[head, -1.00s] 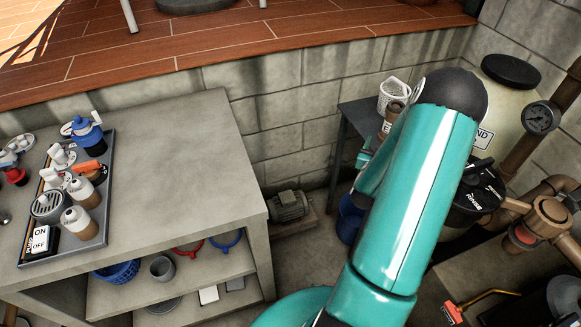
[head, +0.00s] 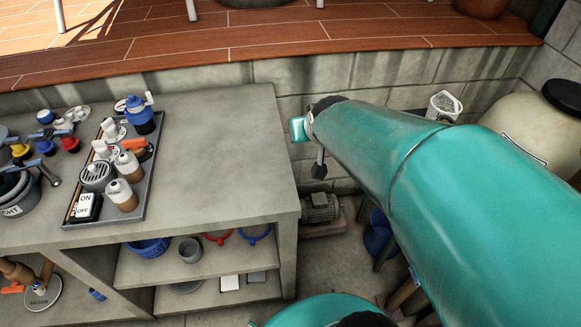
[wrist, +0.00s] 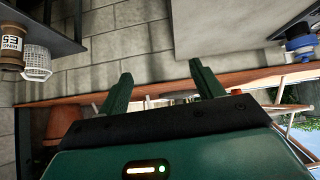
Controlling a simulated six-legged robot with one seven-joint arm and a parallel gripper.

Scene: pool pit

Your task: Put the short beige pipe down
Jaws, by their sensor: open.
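My gripper (wrist: 161,74) shows in the wrist view with its two green fingers wide apart and nothing between them. A short tan-brown pipe-like piece (wrist: 10,45) with a white label stands on a dark bench at the upper left of the wrist view, beside a white basket (wrist: 37,60). I cannot tell for sure that it is the short beige pipe. It is well apart from my fingers. In the head view my teal arm covers that spot, and only the white basket (head: 443,105) shows there.
A concrete bench (head: 215,150) stands left of my arm, with a grey tray (head: 140,195) of bottles and valves on it. A large cream tank (head: 530,130) stands at the right. The right part of the bench top is clear. A small motor (head: 320,207) sits low by the wall.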

